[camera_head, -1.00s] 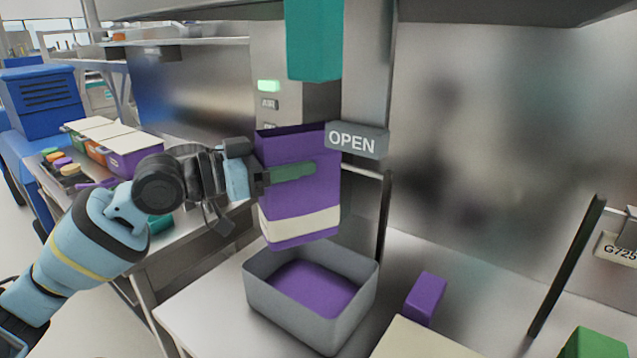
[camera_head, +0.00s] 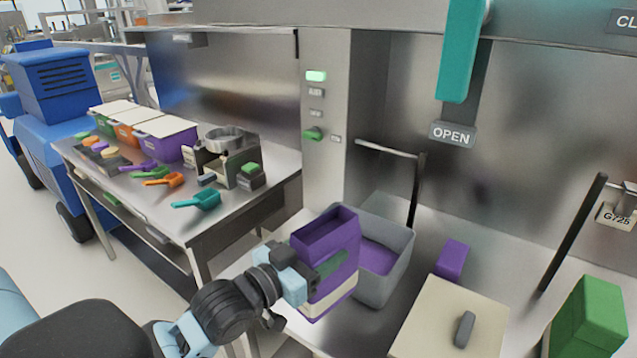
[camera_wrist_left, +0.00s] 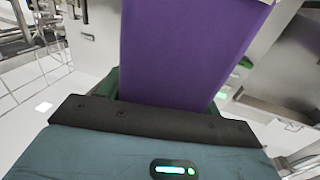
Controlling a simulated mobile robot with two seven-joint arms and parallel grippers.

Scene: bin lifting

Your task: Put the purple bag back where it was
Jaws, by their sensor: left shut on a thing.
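The purple bag (camera_head: 328,253) is an open-topped upright pouch with a cream band low on its side. My left gripper (camera_head: 326,266) is shut on the bag's side and holds it at the left of the grey bin, tilted a little. The bag also fills the upper middle of the left wrist view (camera_wrist_left: 185,50). The bag overlaps the bin's left wall in the head view; I cannot tell whether they touch. The grey bin (camera_head: 385,285) stands on the steel counter with purple contents (camera_head: 378,257) inside. My right gripper is not in view.
A purple block (camera_head: 452,259), a cream lid with a grey handle (camera_head: 440,318) and a green block (camera_head: 592,315) stand to the right. The left table (camera_head: 225,215) carries lidded bins, scoops and a scale (camera_head: 225,165). An OPEN sign (camera_head: 452,134) is on the steel front behind.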

